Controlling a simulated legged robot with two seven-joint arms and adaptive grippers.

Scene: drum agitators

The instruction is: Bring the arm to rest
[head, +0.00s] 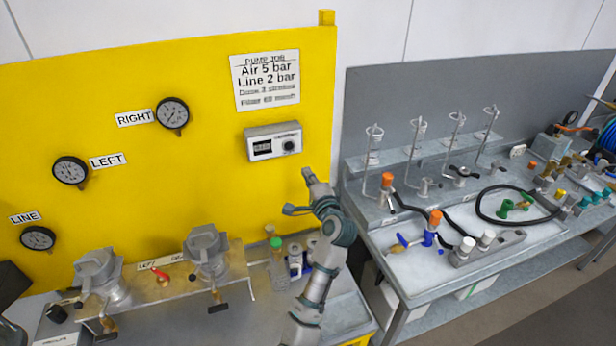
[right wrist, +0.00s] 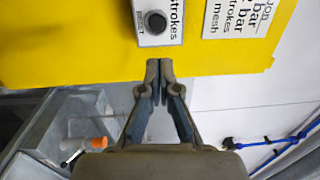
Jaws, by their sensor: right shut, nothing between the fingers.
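My right arm stands up in the middle of the head view, in front of the yellow panel (head: 215,120). Its gripper (head: 307,175) is at the top, just below and right of the grey stroke counter box (head: 272,142). In the right wrist view the right gripper's (right wrist: 159,66) fingertips meet, with nothing between them. The counter box's black round button (right wrist: 156,22) shows just beyond the tips there. I cannot tell whether the tips touch the panel. My left gripper does not show clearly in the head view.
Two grey metal pumps (head: 206,250) stand on the bench below the gauges. A green-capped fitting (head: 276,250) and small bottles stand close beside my right arm. A second grey bench (head: 425,285) on the right holds valves, hoses and wire stands. Air above that bench is open.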

